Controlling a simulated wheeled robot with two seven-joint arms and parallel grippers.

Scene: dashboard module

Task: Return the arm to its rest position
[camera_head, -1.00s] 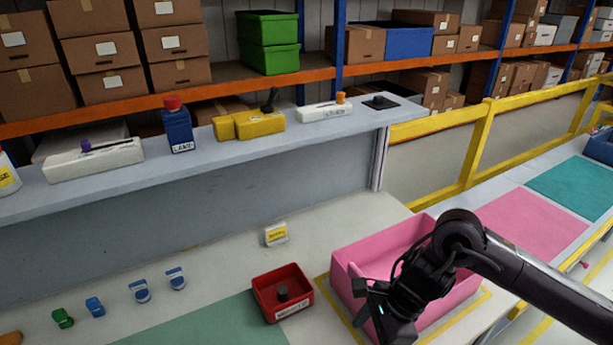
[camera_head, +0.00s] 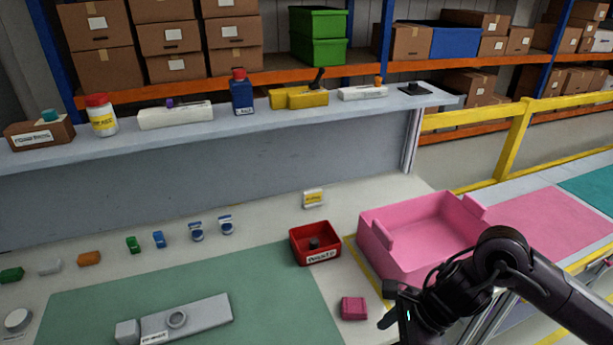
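My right arm comes in from the lower right, in front of the pink bin (camera_head: 390,262). Its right gripper (camera_head: 388,308) is near the bin's front left corner, beside a small pink block (camera_head: 354,307) on the table. Its fingers are dark and partly hidden, so whether they are open or shut cannot be told. My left gripper does not show. A grey dashboard module (camera_head: 205,318) lies on the green mat (camera_head: 90,300) at the lower left.
A red tray (camera_head: 316,257) with a dark knob stands left of the bin. Small coloured parts, among them an orange one (camera_head: 89,258), line the mat's back edge. A raised shelf (camera_head: 250,122) holds several labelled items. A yellow rail (camera_head: 514,140) stands at the right.

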